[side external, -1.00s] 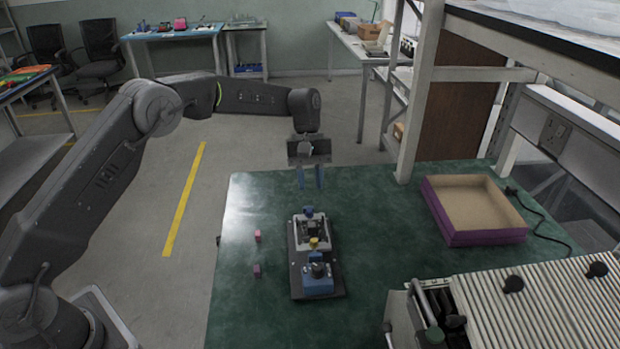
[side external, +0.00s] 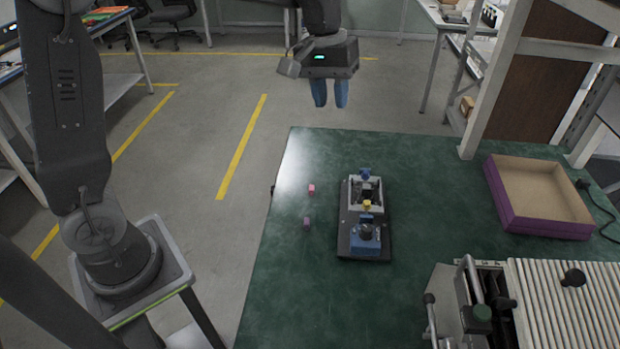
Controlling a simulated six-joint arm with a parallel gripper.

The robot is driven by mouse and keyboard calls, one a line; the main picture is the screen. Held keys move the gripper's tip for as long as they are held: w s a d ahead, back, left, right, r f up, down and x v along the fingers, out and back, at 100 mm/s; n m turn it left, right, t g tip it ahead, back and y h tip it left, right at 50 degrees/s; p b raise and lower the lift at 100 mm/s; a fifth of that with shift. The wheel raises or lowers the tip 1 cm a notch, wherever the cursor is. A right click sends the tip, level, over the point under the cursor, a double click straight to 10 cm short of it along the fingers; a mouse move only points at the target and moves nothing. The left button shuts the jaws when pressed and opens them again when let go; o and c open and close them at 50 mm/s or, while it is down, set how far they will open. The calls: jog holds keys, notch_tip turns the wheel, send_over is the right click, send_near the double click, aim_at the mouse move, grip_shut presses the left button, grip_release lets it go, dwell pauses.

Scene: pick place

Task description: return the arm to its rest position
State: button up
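My gripper (side external: 330,104) hangs at the top middle of the side view, with its two blue fingers pointing down. The fingers are apart with a narrow gap, and nothing shows between them. It appears beyond the far edge of the green table (side external: 430,170), clear of everything on it. My arm rises on the left, and its upper part runs out of the top of the picture.
A black fixture board (side external: 345,243) with blue and yellow parts lies on the table. A pink block (side external: 311,189) and a purple block (side external: 306,223) sit left of it. A purple-sided tray (side external: 545,225) is at right, near a ribbed conveyor (side external: 555,310).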

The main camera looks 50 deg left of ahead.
jog(key=s+a+m+t+y, duration=0.1)
jog(key=s+m+t, duration=0.4)
jog(key=s, duration=1.6)
jog(key=shift+s+a+f+m+y, duration=0.25)
jog(key=shift+a+f+m+y, duration=0.05)
jog(key=shift+a+f, duration=0.1)
jog(key=shift+o, duration=0.2)
